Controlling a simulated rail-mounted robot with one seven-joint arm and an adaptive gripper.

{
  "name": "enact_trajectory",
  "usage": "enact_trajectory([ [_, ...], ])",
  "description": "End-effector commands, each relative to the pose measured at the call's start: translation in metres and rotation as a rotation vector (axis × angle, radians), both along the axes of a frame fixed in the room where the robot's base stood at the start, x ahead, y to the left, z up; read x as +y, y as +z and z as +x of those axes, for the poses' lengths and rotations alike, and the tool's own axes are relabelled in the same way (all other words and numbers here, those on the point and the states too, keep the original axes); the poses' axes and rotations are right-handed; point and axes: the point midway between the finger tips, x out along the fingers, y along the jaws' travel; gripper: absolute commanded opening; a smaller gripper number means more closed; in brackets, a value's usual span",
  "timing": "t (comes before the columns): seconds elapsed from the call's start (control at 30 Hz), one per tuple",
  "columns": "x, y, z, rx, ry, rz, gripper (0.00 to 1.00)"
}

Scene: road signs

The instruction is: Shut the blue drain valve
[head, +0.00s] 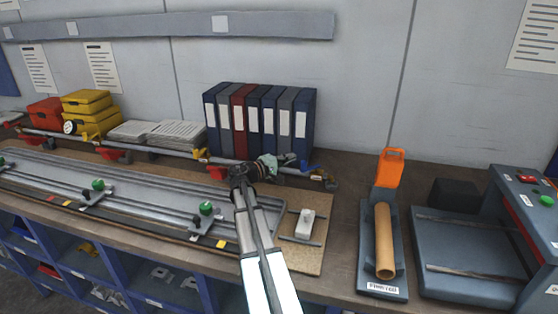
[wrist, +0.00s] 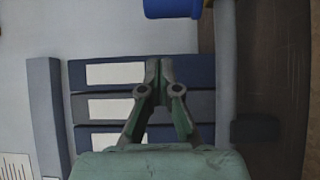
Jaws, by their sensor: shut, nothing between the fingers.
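The blue drain valve (head: 305,165) is on the grey pipe along the back of the bench, near the pipe's right end. Only a small part of its handle shows in the head view. In the wrist view a blue piece (wrist: 172,8), likely its handle, is cut off by the top edge, beside the pipe (wrist: 225,80). My green gripper (head: 284,161) is just left of the valve in the head view. In the wrist view my gripper (wrist: 160,68) has its fingertips together and empty, pointing toward the blue piece with a gap between.
A row of binders (head: 260,118) stands behind the pipe, close to my gripper. Red and yellow valve handles (head: 201,153) sit further left on the pipe. A board with rails (head: 130,190) lies in front. An orange-handled holder (head: 390,170) stands to the right.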

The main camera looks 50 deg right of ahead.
Motion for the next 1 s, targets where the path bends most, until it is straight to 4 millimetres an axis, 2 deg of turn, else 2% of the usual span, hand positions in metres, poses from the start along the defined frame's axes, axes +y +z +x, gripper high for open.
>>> enact_trajectory([
  [0.03, -0.012, 0.002, -0.001, 0.001, -0.002, 0.0, 0.0],
  [0.1, -0.022, 0.002, -0.005, 0.0, -0.002, 0.0, 0.0],
  [0.2, -0.006, 0.003, -0.023, -0.001, 0.0, 0.0, 0.0],
  [0.4, 0.002, 0.001, -0.036, 0.0, 0.001, 0.0, 0.0],
  [1.0, 0.002, -0.001, -0.043, -0.002, 0.007, 0.0, 0.0],
])
